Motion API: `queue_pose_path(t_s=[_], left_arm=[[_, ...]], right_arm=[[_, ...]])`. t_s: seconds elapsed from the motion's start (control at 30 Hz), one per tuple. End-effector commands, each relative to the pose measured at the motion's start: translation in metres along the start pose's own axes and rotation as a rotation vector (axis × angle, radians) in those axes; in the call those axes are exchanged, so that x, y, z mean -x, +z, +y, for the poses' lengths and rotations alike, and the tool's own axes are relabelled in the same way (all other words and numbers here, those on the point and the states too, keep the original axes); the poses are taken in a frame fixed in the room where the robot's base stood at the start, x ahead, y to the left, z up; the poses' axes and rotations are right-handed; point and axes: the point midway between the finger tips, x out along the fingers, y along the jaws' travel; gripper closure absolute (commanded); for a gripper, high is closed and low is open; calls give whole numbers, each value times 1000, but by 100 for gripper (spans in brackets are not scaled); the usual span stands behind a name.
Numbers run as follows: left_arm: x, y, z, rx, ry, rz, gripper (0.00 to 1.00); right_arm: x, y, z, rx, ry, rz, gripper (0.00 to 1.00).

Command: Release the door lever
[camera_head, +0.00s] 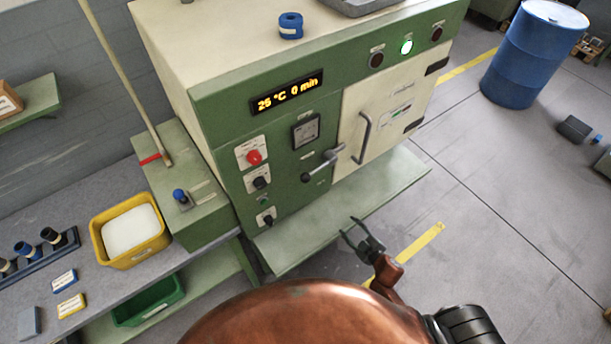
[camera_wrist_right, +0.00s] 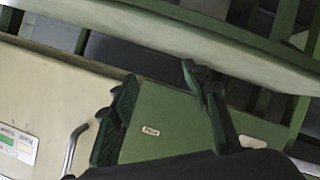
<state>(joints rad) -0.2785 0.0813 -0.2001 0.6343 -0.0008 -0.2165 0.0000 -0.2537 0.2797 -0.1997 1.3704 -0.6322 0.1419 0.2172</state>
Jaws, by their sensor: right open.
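The door lever (camera_head: 325,163) is a grey metal bar with a dark knob at its lower left end, on the front of the green and cream machine. It slants beside the left edge of the cream door (camera_head: 387,105). My right gripper (camera_head: 350,229) is open and empty, in front of and below the lever, apart from it. In the right wrist view its two dark fingers (camera_wrist_right: 158,100) are spread before the green panel. I cannot make out the lever there. My left gripper is out of view.
A vertical grey door handle (camera_head: 363,138) stands right of the lever; it also shows in the wrist view (camera_wrist_right: 74,148). A green shelf (camera_head: 345,205) juts out below the door. A yellow bin (camera_head: 130,232) sits on the left bench. A blue drum (camera_head: 535,55) stands at right.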

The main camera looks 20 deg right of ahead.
Motion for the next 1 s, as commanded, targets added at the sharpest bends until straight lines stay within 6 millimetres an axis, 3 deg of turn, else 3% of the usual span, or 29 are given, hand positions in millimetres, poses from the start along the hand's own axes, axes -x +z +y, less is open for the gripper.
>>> queue_pose_path(t_s=[0.03,0.1,0.2,0.3,0.4,0.53,0.83,1.0], left_arm=[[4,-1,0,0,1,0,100],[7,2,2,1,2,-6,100],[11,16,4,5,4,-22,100],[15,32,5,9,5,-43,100],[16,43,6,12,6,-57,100],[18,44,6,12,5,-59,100],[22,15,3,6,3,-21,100],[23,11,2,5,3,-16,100]], right_arm=[[2,-58,25,70,16,104,57],[10,-125,46,161,28,227,57],[29,-203,62,273,39,370,57],[48,-255,68,356,44,466,57],[60,-283,70,405,46,520,57],[58,-299,69,424,47,542,57],[18,-321,67,422,47,540,57],[2,-330,65,421,47,539,57]])
